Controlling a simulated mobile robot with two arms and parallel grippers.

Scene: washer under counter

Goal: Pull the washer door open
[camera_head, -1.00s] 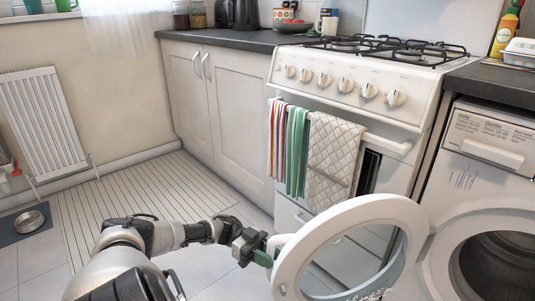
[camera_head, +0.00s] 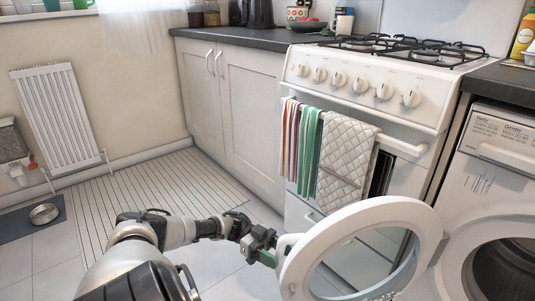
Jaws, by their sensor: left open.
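The washer (camera_head: 490,185) stands under the counter at the right edge, partly cut off by the frame. Its round white door (camera_head: 424,215) stands wide open, swung out to the left of the dark drum opening (camera_head: 503,272). My left gripper (camera_head: 268,250) is at the door's left rim, with its fingers apart. Its green-tipped fingers are beside or against the rim; I cannot tell whether they touch. My right gripper is not in view.
A white stove (camera_head: 365,95) with hanging towels (camera_head: 340,160) stands behind the open door. Cabinets (camera_head: 250,115) are left of it. A ribbed mat (camera_head: 150,195), a bowl (camera_head: 44,213) and a radiator (camera_head: 55,115) are at left. The tiled floor between is free.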

